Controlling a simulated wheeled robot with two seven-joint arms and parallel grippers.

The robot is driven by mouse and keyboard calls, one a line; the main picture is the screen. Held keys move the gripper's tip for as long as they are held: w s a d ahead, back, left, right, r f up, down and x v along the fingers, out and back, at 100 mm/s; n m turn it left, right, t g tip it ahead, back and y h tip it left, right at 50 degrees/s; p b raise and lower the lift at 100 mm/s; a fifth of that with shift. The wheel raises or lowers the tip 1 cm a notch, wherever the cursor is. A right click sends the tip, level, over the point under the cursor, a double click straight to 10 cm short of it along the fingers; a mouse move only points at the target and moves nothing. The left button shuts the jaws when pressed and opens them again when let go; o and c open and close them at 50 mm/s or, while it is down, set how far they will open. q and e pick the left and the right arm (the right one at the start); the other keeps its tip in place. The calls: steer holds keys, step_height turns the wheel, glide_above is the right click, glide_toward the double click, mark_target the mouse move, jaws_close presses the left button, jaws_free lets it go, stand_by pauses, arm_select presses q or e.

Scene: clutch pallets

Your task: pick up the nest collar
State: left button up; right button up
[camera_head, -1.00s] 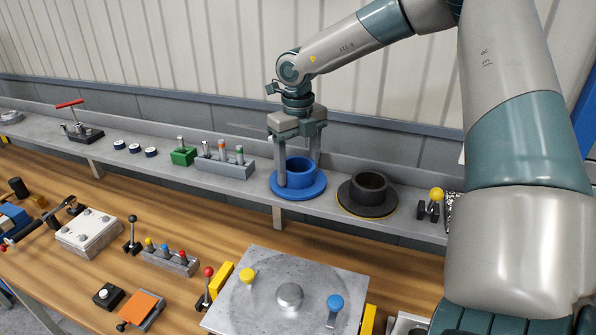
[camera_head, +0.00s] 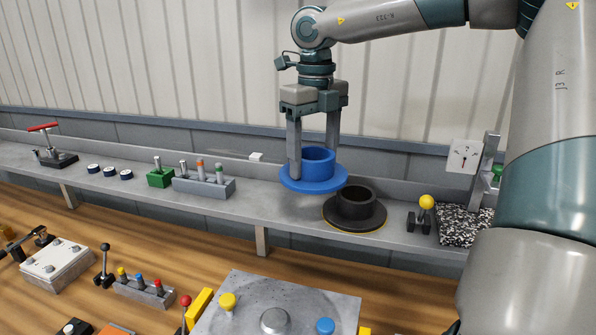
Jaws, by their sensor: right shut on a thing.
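The nest collar appears to be the blue flanged ring (camera_head: 313,182), with a short upright cup on a wide round flange. My right gripper (camera_head: 314,164) points down and is shut on its cup, one finger on the near left side and the other at the far right side, partly hidden. The blue collar is level and appears raised above the grey shelf (camera_head: 215,212). My left gripper is out of view.
Left along the shelf are a grey block with pegs (camera_head: 204,188), a green block (camera_head: 160,178), small dark rings (camera_head: 109,172) and a red-handled clamp (camera_head: 52,155). A yellow-knobbed lever (camera_head: 426,204) stands to the right. A metal plate (camera_head: 243,290) lies on the wooden bench below.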

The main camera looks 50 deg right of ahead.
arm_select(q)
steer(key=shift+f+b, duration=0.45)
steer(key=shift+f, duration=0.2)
arm_select(e)
steer(key=shift+s+d+r, duration=0.15)
steer(key=shift+s+r, duration=0.3)
steer(key=shift+s, duration=0.3)
steer(key=shift+s+d+r, duration=0.1)
steer(key=shift+s+r, duration=0.35)
steer(key=shift+s, duration=0.25)
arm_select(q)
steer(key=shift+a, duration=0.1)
